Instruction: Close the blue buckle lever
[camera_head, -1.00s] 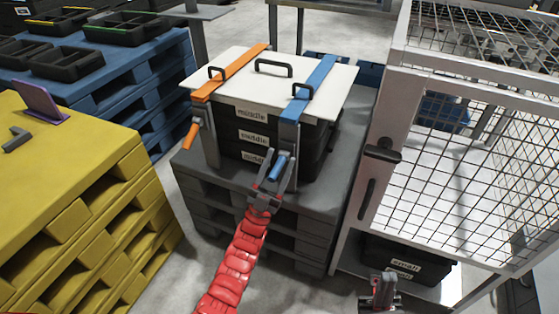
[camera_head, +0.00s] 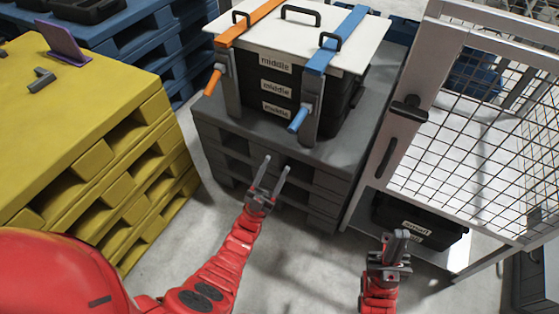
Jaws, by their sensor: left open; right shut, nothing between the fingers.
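The blue buckle lever (camera_head: 298,119) hangs on the front of the stacked black crates (camera_head: 268,115), slanting down and to the left from its metal buckle. The blue strap (camera_head: 338,38) runs from it over the white lid (camera_head: 290,32). My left gripper (camera_head: 277,168) is open and empty, below and in front of the blue lever, apart from it. My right gripper (camera_head: 398,240) is shut and empty at the lower right, beside the mesh cage. An orange lever (camera_head: 213,82) hangs at the left, on the orange strap (camera_head: 248,22).
The crates stand on a grey pallet (camera_head: 350,155). A yellow pallet stack (camera_head: 80,120) with a purple item (camera_head: 63,43) is at the left. A white-framed mesh cage (camera_head: 420,110) with a black crate inside stands at the right. Floor shows between them.

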